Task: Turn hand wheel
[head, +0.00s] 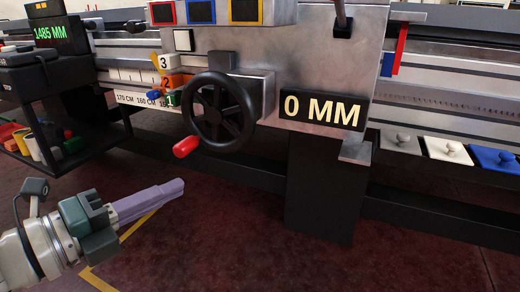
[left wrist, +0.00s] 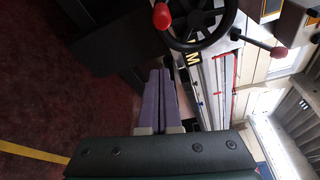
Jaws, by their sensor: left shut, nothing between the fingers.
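The black hand wheel (head: 217,112) is mounted on the front of the grey machine. Its red handle (head: 187,146) sticks out at the lower left of the rim. The wheel (left wrist: 198,38) also shows at the top of the left wrist view, with a red knob (left wrist: 161,16) at its left and another red end (left wrist: 279,53) at the right. My left gripper (head: 182,184) has purple fingers that are shut and empty. It is below and left of the wheel, apart from the handle. In the left wrist view its fingers (left wrist: 160,72) point toward the wheel. My right gripper is not in view.
A black display (head: 322,110) reading "0 MM" is right of the wheel. Numbered levers (head: 166,82) sit close to its left. A dark post (head: 325,190) stands below the display. A black shelf (head: 70,158) with containers is at left. Red floor is open below the wheel.

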